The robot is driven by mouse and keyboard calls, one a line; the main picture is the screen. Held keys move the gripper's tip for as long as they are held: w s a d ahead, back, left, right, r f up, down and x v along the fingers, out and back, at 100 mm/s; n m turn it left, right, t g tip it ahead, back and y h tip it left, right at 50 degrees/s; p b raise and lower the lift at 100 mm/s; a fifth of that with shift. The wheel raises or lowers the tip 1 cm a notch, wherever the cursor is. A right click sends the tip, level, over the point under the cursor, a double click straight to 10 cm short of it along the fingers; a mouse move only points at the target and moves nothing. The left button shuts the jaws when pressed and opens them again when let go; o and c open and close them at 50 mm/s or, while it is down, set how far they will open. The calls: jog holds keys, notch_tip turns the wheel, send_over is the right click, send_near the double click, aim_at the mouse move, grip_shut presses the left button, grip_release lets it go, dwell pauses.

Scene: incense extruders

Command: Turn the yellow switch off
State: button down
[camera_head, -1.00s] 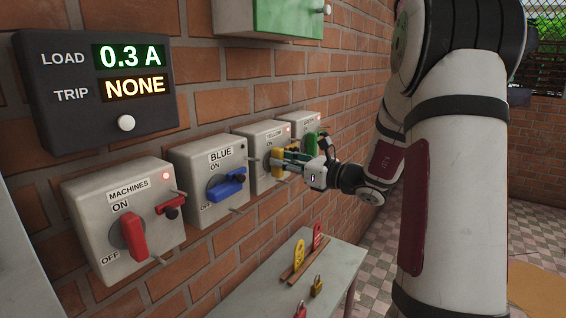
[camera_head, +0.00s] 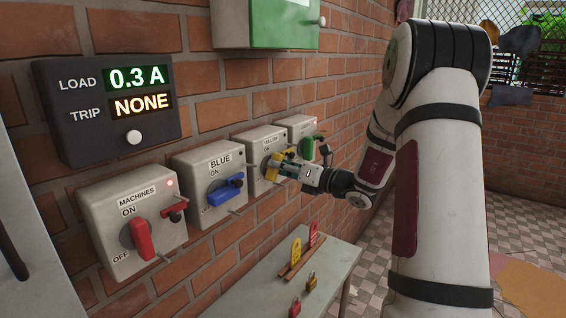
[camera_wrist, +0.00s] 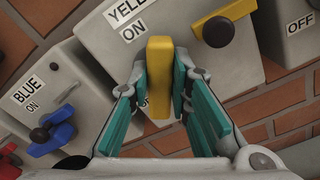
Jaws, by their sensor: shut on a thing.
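The yellow switch handle (camera_head: 273,168) is on a grey box (camera_head: 249,145) labelled YELLOW, third from the left in the row. My gripper (camera_head: 287,170) reaches it from the right and is shut on it. In the wrist view the handle (camera_wrist: 160,75) stands between the two teal finger pads (camera_wrist: 162,108). The ON label shows beside the handle's upper end; the OFF label is mostly hidden by my gripper. A second yellow piece with a dark knob (camera_wrist: 218,32) sits on the same box.
The blue switch (camera_head: 226,188) and red machines switch (camera_head: 142,238) are to the left, a green one (camera_head: 307,148) close on the right. A display (camera_head: 107,107) reads 0.3 A, trip NONE. A table (camera_head: 330,268) below holds tags and padlocks.

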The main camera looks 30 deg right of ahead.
jog(key=m+p, duration=0.1)
jog(key=m, duration=0.2)
jog(key=m+p, duration=0.2)
jog(key=m, duration=0.2)
jog(key=m+p, duration=0.2)
jog(key=m, duration=0.2)
jog(key=shift+d+f, duration=0.2)
jog(key=shift+f, duration=0.15)
jog(key=shift+m, duration=0.4)
jog(key=c, duration=1.5)
grip_release()
jog(key=v, duration=1.2)
